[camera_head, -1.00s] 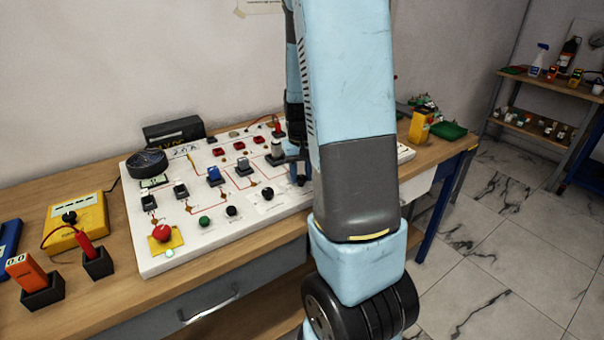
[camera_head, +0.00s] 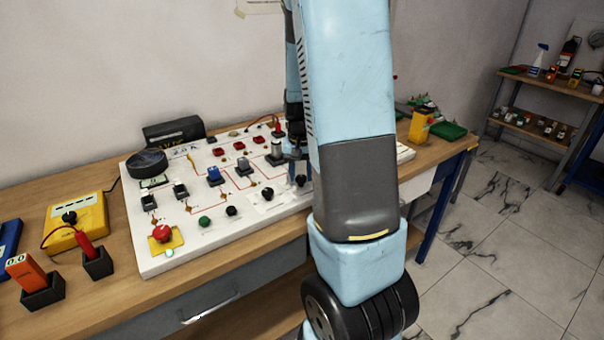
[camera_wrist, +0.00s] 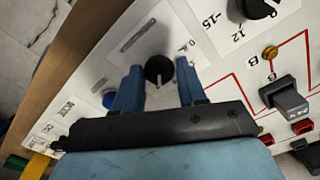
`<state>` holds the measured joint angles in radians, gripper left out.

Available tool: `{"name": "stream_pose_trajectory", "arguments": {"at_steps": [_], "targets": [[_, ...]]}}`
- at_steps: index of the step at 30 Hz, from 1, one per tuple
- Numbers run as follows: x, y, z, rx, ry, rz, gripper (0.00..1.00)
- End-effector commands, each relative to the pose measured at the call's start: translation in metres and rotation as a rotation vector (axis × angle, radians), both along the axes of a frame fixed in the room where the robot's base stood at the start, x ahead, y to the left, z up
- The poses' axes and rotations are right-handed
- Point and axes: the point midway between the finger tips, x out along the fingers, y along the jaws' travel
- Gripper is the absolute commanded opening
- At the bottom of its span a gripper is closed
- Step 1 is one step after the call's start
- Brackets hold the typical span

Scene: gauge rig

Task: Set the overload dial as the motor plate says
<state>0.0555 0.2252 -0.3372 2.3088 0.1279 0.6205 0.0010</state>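My gripper shows in the wrist view (camera_wrist: 158,90) with its two blue fingers apart. A round black knob (camera_wrist: 158,70) with a pale pointer mark lies between and beyond the fingertips, with a gap on each side. It sits on a white label with printed marks and a "0" near the right finger. A second black dial (camera_wrist: 258,8) is at the top right, cut off by the edge, with "12" and "-15" printed beside it. I cannot read which is the overload dial, and I cannot make out the motor plate's text. In the head view my arm hides part of the board.
The white board (camera_head: 215,250) carries several switches, buttons and a red stop button (camera_head: 162,233). A grey-black switch block (camera_wrist: 284,95) is right of my gripper. A yellow meter (camera_head: 80,220) stands left on the wooden bench. A shelf (camera_head: 545,90) stands at the far right.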

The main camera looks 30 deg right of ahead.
Motion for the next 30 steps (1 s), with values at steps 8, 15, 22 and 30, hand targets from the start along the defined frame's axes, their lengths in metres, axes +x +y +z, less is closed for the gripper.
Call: {"name": "stream_pose_trajectory", "arguments": {"at_steps": [8, 15, 22, 30], "targets": [[-0.001, 0.000, -0.001, 0.001, 0.002, 0.000, 0.61], [-0.001, 0.000, 0.002, 0.001, 0.002, 0.001, 0.61], [0.000, 0.000, 0.031, 0.000, -0.002, 0.002, 0.61], [0.000, 0.000, 0.085, 0.000, -0.002, 0.001, 0.61]]}}
